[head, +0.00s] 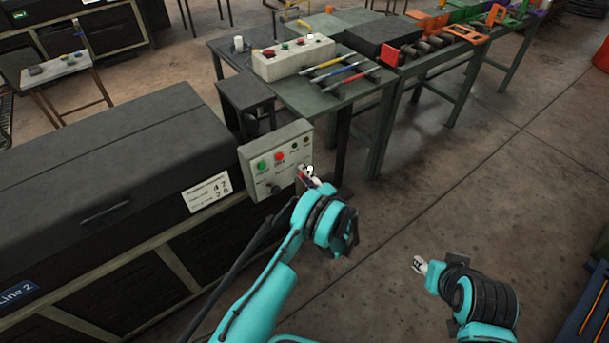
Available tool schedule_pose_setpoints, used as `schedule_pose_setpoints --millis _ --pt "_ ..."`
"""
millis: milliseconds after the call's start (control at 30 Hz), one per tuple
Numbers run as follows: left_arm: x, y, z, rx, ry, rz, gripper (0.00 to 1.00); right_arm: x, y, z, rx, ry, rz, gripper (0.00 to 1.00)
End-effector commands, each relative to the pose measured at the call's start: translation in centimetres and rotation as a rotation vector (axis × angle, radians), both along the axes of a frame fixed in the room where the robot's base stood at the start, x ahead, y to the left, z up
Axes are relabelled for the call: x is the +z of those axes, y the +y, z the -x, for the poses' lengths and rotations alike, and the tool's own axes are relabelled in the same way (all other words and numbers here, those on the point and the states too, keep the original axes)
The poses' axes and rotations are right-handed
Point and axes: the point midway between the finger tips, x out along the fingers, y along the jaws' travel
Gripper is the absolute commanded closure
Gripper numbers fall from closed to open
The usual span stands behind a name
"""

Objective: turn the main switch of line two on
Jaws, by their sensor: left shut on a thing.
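The line two machine is the long dark housing (110,150) on the left, with a blue "Line 2" label (18,293) at its lower left. Its light grey control panel (249,163) stands at the right end. The panel has a green button (262,166), a red button (279,156) and a dark knob (273,188). My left gripper (306,173) is at the panel's lower right, shut on what looks like the main switch. The fingers mostly hide the switch, so I cannot tell its position. My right gripper (419,265) hangs over bare floor, away from the panel; its jaw opening is unclear.
A dark worktable (305,97) stands behind the panel, with a grey button box (293,60) and several coloured-handled tools on it. More tables with orange, green and purple items run to the right. A white notice (206,193) is on the housing.

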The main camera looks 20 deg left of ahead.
Motion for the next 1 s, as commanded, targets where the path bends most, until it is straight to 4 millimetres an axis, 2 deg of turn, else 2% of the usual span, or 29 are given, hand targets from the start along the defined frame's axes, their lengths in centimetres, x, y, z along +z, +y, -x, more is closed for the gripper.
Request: schedule_pose_setpoints --millis 133,167,233,533,667,1000 --pt "0.0 0.0 0.0 -0.001 0.000 0.000 0.98 0.0 0.0 0.0 0.000 0.000 0.000 0.60" --pt "0.0 0.0 0.0 -0.001 0.000 0.000 0.66 0.0 0.0 0.0 0.000 0.000 0.000 0.60" --pt "0.0 0.0 0.0 -0.001 0.000 0.000 0.48 0.0 0.0 0.0 0.000 0.000 0.000 0.60" --pt "0.0 -0.1 0.0 -0.001 -0.001 0.001 0.48 0.0 0.0 0.0 0.000 0.000 0.000 0.60" --pt "0.0 -0.9 0.6 -0.002 -0.001 0.001 0.48 0.0 0.0 0.0 0.000 0.000 0.000 0.60" --pt "0.0 -6.5 4.9 -0.005 -0.001 0.001 0.48 0.0 0.0 0.0 0.000 0.000 0.000 0.60"
